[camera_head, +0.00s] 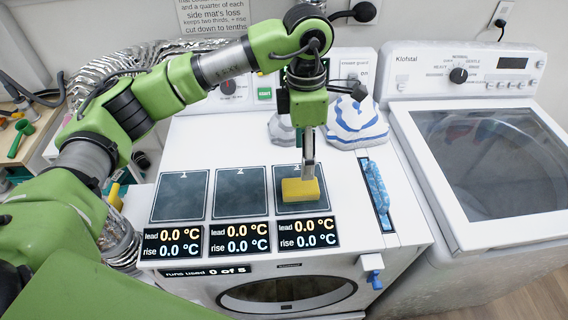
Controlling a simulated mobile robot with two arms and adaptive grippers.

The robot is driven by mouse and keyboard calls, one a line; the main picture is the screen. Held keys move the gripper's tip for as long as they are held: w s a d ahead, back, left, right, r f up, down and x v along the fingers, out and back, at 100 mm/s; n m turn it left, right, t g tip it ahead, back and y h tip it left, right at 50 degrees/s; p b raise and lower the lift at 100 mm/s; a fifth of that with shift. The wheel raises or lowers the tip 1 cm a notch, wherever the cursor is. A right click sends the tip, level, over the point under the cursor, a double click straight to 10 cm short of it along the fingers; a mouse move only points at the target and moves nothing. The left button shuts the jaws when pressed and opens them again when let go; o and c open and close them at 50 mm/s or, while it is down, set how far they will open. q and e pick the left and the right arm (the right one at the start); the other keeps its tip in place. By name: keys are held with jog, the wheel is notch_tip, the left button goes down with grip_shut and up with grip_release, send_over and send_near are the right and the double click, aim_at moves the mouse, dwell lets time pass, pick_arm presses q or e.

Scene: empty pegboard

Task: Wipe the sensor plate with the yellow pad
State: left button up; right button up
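Which one is the sensor plate is not labelled. My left gripper (307,176) points down over the right plate, its fingers seen nearly edge-on and closed on the yellow pad (301,191). The pad is on or just above that plate; contact cannot be told. My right gripper is out of view.
Displays under the plates (239,238) read lead and rise 0.0 °C; a strip (206,272) reads runs used 0 of 5. A blue cloth-like strip (377,188) lies right of the plates. Behind are a blue-and-white bundle (356,122) and green button (264,93). A washer (440,190) stands right.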

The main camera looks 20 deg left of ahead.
aim_at(301, 185)
pick_arm(q)
jog(key=f+p, duration=0.1)
jog(key=a+f+p, duration=0.1)
jog(key=f, duration=0.1)
jog(key=shift+w+f+y, duration=0.15)
jog(key=shift+f+y, duration=0.15)
notch_tip(301, 185, down, 3)
jog(key=shift+r+p, duration=0.1)
jog(key=shift+p, duration=0.25)
jog(key=shift+w+f+p, duration=0.1)
jog(key=shift+f+p, duration=0.3)
jog(key=shift+f, duration=0.45)
jog(key=f+p, duration=0.1)
jog(key=f, duration=0.1)
jog(key=f+p, duration=0.1)
jog(key=f, duration=0.1)
jog(key=shift+w+d+f+p, duration=0.1)
jog(key=shift+d+p, duration=0.2)
jog(key=shift+p, duration=0.05)
jog(key=shift+f, duration=0.35)
jog(key=c, duration=0.9)
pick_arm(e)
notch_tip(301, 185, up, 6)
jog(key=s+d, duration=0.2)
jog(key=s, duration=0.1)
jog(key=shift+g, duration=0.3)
